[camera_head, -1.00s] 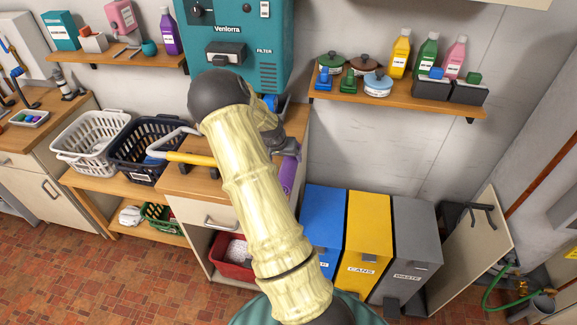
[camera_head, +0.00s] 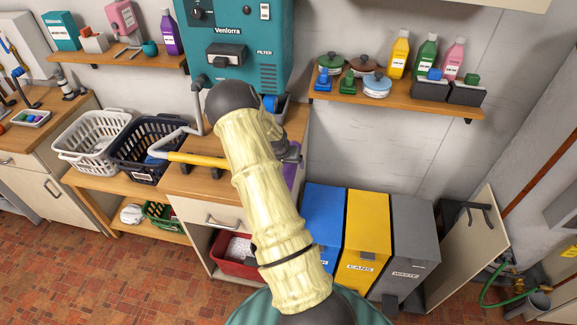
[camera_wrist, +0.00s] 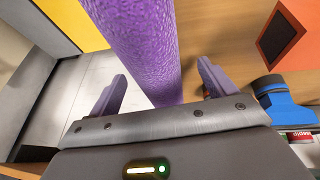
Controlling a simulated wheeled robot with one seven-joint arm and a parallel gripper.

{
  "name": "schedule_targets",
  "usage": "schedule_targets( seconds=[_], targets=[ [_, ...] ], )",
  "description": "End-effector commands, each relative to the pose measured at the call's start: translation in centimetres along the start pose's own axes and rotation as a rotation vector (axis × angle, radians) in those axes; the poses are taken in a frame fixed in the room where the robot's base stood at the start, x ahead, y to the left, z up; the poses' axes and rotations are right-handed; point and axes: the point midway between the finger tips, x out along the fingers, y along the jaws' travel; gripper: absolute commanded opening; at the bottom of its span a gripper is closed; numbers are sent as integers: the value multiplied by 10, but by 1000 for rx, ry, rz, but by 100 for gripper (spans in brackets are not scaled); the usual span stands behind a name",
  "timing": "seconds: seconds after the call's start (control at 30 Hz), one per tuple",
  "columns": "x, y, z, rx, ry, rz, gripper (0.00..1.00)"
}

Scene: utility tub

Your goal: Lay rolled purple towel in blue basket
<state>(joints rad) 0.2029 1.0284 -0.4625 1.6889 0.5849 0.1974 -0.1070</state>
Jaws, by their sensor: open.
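The rolled purple towel (camera_head: 291,176) lies at the right end of the wooden counter in the head view, mostly hidden behind my arm and gripper. In the wrist view the towel (camera_wrist: 137,45) is a long textured purple roll that runs down between my two spread fingers. My gripper (camera_wrist: 162,88) is open around it; I cannot tell whether either finger touches it. In the head view my gripper (camera_head: 291,153) is at the counter's right edge. The dark blue basket (camera_head: 128,162) stands on a lower wooden shelf to the left, with something blue inside.
A white basket (camera_head: 72,158) stands left of the blue one. Blue (camera_head: 322,225), yellow and grey bins stand below on the right. The teal machine (camera_head: 255,65) rises behind the counter.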

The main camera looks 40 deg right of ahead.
Motion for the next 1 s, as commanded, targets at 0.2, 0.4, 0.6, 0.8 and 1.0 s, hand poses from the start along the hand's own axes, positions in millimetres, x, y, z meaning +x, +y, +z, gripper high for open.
schedule_targets(
  seconds=[0.2,0.4,0.6,0.8,1.0],
  targets=[
    [0,0,0,0,0,0,48],
    [-1,-1,0,-2,2,-1,21],
    [-3,-1,-2,-1,3,-1,21],
    [-21,1,-10,-1,6,-3,21],
    [-58,6,-25,-1,7,-3,21]
  ],
)
